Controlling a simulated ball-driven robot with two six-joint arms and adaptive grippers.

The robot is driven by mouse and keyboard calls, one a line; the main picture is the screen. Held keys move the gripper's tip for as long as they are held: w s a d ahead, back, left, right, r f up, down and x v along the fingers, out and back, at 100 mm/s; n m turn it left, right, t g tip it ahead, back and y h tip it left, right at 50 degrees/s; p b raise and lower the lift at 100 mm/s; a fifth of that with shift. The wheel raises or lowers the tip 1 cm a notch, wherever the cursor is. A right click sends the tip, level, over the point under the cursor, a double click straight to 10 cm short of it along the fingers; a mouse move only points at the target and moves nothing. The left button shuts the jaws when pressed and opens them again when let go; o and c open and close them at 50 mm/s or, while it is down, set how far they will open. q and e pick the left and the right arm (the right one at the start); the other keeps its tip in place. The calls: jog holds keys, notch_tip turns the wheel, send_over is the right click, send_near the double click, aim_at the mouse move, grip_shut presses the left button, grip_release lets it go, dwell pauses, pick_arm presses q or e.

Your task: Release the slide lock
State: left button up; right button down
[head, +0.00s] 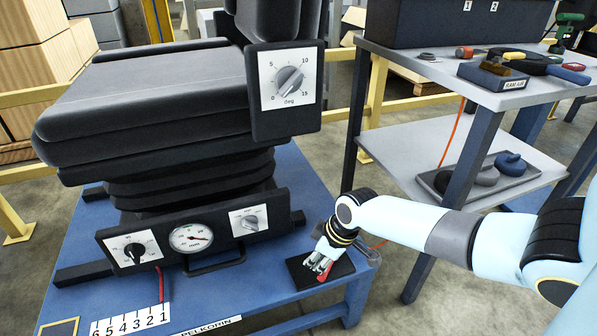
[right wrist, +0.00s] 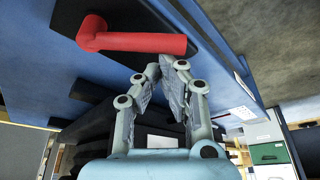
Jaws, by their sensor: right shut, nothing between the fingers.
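A red lever (right wrist: 140,42) with a bent end shows in the right wrist view, just beyond my right gripper's fingertips. In the head view a bit of the red lever (head: 325,266) shows at a black plate (head: 301,275) on the blue trolley. My right gripper (right wrist: 172,64) is shut and empty, its tips close to the lever; whether they touch it I cannot tell. In the head view my right gripper (head: 316,270) points down over the plate and hides part of the lever. A black bar handle (head: 215,265) sits under the seat's front panel. My left gripper is out of view.
The black seat (head: 150,105) stands on the blue trolley (head: 275,300), with dials and a gauge (head: 191,238) in front. A grey two-level bench (head: 440,78) with tools stands at the right. Yellow rails (head: 20,97) run behind.

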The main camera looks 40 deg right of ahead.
aim_at(324, 272)
jog(key=s+n, duration=0.1)
jog(key=s+n+y, duration=0.1)
jog(key=n, duration=0.1)
jog(key=shift+d+f+g+b, duration=0.2)
jog(key=shift+g+b, duration=0.1)
jog(key=shift+b, duration=0.1)
jog(key=shift+s+d+n+b, duration=0.1)
jog(key=shift+s+n+b, duration=0.35)
jog(key=shift+n, duration=0.45)
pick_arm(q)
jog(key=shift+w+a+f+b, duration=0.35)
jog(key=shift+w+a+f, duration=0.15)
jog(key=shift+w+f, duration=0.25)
pick_arm(e)
jog(key=s+n, duration=0.1)
jog(key=s+d+n+g+y, duration=0.1)
jog(key=shift+d+r+n, duration=0.1)
jog(key=shift+d+n, duration=0.05)
jog(key=shift+n, duration=0.25)
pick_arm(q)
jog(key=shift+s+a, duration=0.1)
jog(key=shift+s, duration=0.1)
pick_arm(e)
jog(key=shift+s+d, duration=0.1)
jog(key=shift+s, duration=0.05)
